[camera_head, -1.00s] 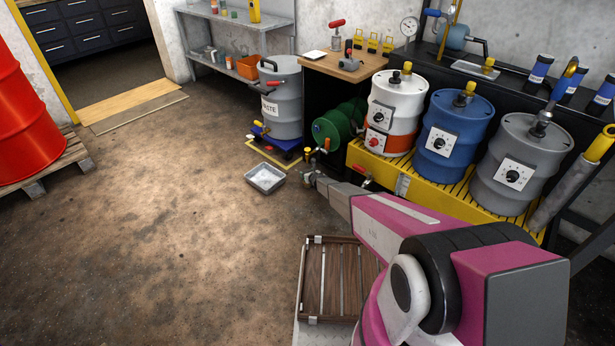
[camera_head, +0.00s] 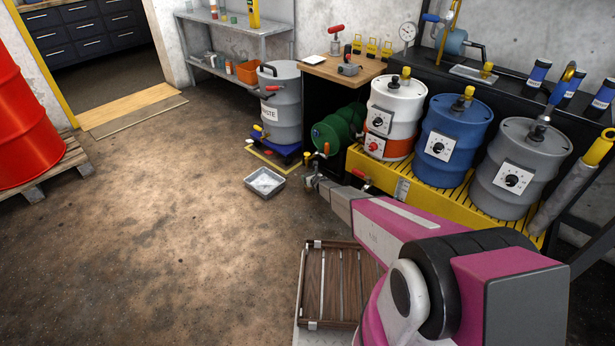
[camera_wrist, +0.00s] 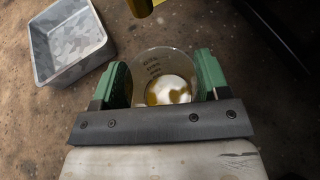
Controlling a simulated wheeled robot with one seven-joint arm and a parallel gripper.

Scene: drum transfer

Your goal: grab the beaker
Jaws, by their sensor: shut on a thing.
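The beaker (camera_wrist: 166,66) is a clear glass vessel with dark markings and a small amount of amber liquid over a pale bottom. In the wrist view it sits between the two green fingers of my gripper (camera_wrist: 164,84), which is shut on it. In the head view my gripper (camera_head: 311,182) is low in front of the green drum (camera_head: 340,128), near its tap. The beaker cannot be made out clearly there. What lies beneath the beaker is hidden.
A grey tray (camera_head: 264,182) lies on the floor just left of my gripper; it also shows in the wrist view (camera_wrist: 70,45). A brass-coloured spout (camera_wrist: 140,8) is close to the beaker's far rim. The yellow drum stand (camera_head: 418,190) is to the right. Open floor lies left.

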